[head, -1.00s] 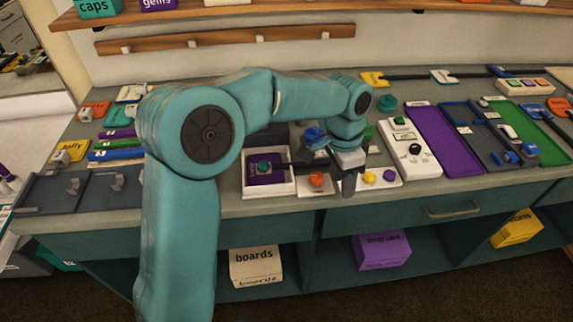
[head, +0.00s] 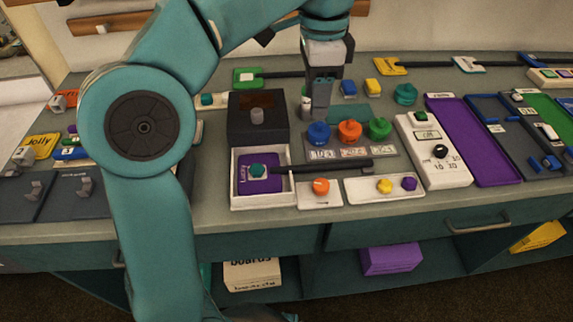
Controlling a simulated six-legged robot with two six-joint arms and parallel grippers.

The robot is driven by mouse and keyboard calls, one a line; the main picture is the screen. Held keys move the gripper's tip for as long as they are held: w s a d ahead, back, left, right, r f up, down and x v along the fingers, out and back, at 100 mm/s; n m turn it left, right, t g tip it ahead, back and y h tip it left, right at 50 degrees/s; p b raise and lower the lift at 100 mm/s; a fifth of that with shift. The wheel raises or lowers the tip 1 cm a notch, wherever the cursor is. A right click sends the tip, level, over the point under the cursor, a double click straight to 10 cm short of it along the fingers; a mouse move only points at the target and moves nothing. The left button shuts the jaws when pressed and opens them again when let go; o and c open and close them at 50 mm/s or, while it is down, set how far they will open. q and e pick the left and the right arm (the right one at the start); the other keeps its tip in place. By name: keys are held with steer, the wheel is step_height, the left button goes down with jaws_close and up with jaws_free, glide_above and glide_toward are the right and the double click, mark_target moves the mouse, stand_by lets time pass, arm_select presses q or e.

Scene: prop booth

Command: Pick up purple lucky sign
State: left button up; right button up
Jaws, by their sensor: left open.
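The purple lucky sign (head: 263,184) lies flat inside a white open box (head: 262,205) at the front of the counter. Small lettering runs along its left side, and a teal knob (head: 258,171) sits on it. My left gripper (head: 319,113) points down, open, behind and to the right of the sign, apart from it. It is near a grey cylinder and the blue knob. Its fingers overlap in this view, so the gap is hard to see. My right gripper is not in view.
A black bar (head: 325,167) reaches from the box's right side over the counter. A dark box (head: 257,122) stands behind the white box. Blue (head: 318,133), orange (head: 349,131) and green (head: 380,128) knobs stand to the right. White plates with small knobs lie in front.

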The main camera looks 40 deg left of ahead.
arm_select(q)
steer(key=b, duration=0.4)
glide_above(307, 167)
steer(key=f, duration=0.9)
steer(key=shift+w+f, duration=0.35)
steer(key=shift+s+f, duration=0.15)
steer(key=shift+f, duration=0.1)
steer(key=f+b, duration=0.2)
steer(key=f, duration=0.3)
steer(key=shift+s+f, duration=0.1)
steer(key=shift+s, duration=0.1)
steer(key=shift+w+a+f, duration=0.1)
steer(key=shift+f, duration=0.15)
steer(key=shift+c, duration=0.9)
jaws_close()
